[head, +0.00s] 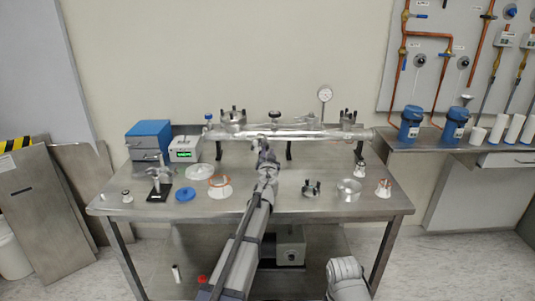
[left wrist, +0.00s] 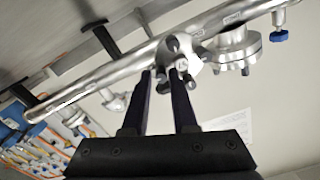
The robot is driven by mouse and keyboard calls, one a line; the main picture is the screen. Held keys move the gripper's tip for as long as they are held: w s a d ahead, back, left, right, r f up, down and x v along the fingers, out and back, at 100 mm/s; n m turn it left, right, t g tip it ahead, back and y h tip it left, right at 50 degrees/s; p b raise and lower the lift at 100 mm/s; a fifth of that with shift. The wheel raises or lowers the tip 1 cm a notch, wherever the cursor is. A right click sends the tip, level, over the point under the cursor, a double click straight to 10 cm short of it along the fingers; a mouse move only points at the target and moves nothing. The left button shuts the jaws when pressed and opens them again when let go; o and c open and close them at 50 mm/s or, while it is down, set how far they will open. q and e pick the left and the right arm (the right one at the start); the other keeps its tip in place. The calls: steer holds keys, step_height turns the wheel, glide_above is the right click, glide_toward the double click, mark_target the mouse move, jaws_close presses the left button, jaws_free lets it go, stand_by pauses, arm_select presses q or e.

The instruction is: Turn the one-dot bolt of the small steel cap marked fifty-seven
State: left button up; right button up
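The long steel pipe assembly (head: 310,133) lies across the back of the bench. In the left wrist view, a small steel cap (left wrist: 198,62) with several dark and pale bolt ends sits on the side of the pipe (left wrist: 95,82). No mark or dot on it is legible. My left gripper (head: 264,152) reaches up to the pipe's front and hides that spot in the head view. In the left wrist view its two fingers (left wrist: 163,73) are apart, with their tips at the cap's lower edge, near a pale bolt end (left wrist: 181,65). I cannot tell whether they touch it. My right gripper is out of view.
Loose parts stand on the bench (head: 270,202): a blue disc (head: 185,194), a white ring (head: 199,172), a clamp (head: 311,189) and a steel cup (head: 348,188). A gauge (head: 325,93) and a larger flange (head: 232,121) rise from the pipe.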

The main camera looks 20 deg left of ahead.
arm_select(q)
steer(key=shift+o, duration=1.4)
steer(key=v, duration=0.8)
